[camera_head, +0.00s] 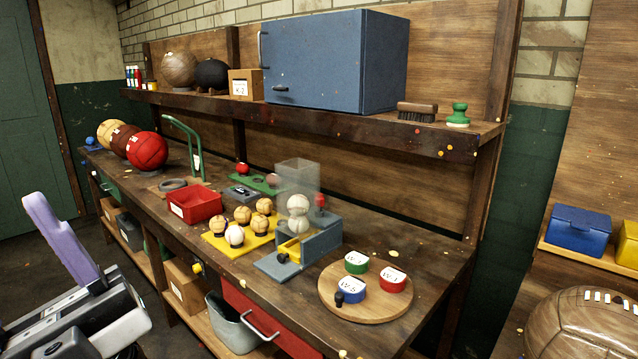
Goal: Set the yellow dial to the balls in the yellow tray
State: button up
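The yellow tray (224,247) lies flat on the workbench left of centre. Several small tan and pale balls (243,215) sit on it, apart from one another. A small round yellow piece (197,268) shows on the bench's front edge below the tray; it may be the yellow dial, but its setting is too small to read. Purple and grey parts of my own body fill the lower left, short of the bench. I cannot make out my gripper's fingers.
A red bin (194,204) stands left of the tray. A grey dispenser (310,243) with pale balls stands to its right. A round wooden board (365,295) holds red, green and blue labelled cups. A grey bucket (232,325) and a red drawer (262,322) are below the front edge.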

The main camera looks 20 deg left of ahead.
aim_at(197, 268)
jog(key=u, duration=1.25)
